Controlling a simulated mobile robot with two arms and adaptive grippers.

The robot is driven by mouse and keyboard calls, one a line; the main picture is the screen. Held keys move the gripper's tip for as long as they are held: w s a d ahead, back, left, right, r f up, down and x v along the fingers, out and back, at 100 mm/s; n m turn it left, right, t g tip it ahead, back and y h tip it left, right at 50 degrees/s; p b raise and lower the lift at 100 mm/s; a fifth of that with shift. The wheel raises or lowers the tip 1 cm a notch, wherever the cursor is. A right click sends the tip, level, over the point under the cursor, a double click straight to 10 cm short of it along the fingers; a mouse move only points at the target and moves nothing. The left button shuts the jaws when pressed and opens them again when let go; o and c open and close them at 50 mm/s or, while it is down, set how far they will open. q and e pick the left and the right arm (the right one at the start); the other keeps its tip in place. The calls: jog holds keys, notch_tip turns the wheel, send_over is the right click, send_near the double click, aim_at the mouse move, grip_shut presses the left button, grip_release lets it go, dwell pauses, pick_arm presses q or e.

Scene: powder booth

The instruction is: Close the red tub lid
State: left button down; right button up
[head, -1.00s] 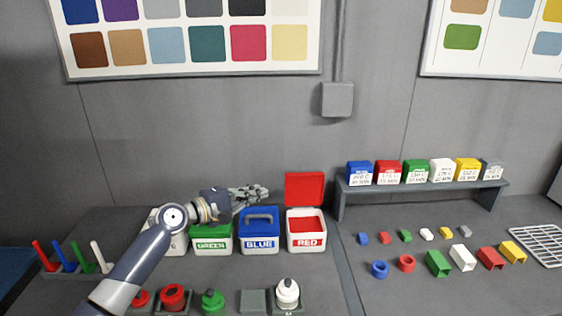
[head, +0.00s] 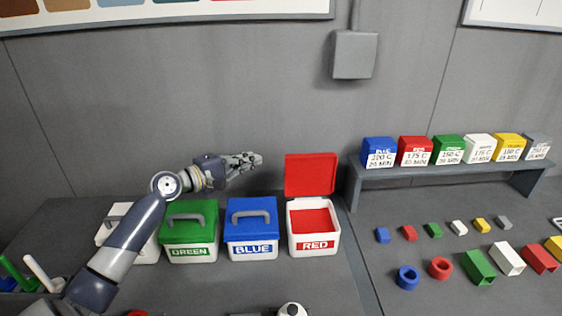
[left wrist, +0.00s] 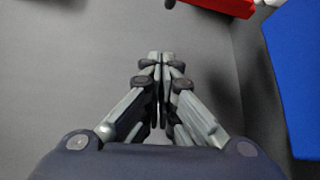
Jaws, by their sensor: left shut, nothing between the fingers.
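The red tub (head: 315,244) is white with a RED label and red contents. Its red lid (head: 310,175) stands open, raised upright at the tub's back edge. My left gripper (head: 258,160) is shut and empty, up in the air behind the blue tub, to the left of the red lid and apart from it. In the left wrist view the closed fingertips (left wrist: 160,58) point at grey surface. A part of the red lid (left wrist: 222,5) shows at the top of that view. My right gripper is not in view.
The blue tub (head: 253,247) and green tub (head: 190,253), both with closed handled lids, stand left of the red tub. A white-lidded tub is partly hidden by my arm. A shelf (head: 450,168) with coloured boxes stands right, behind several small parts.

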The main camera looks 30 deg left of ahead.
pick_arm(q)
jog(key=w+d+f+p, duration=0.1)
jog(key=w+d+p, duration=0.4)
jog(key=w, duration=0.2)
jog(key=shift+w+d+f+p, duration=0.15)
jog(key=shift+w+d+p, duration=0.2)
jog(key=shift+w, duration=0.05)
dwell(0.3)
dwell(0.4)
jog(key=shift+s+d+m+b, duration=0.2)
jog(key=shift+m+b, duration=0.1)
jog(key=shift+b, duration=0.15)
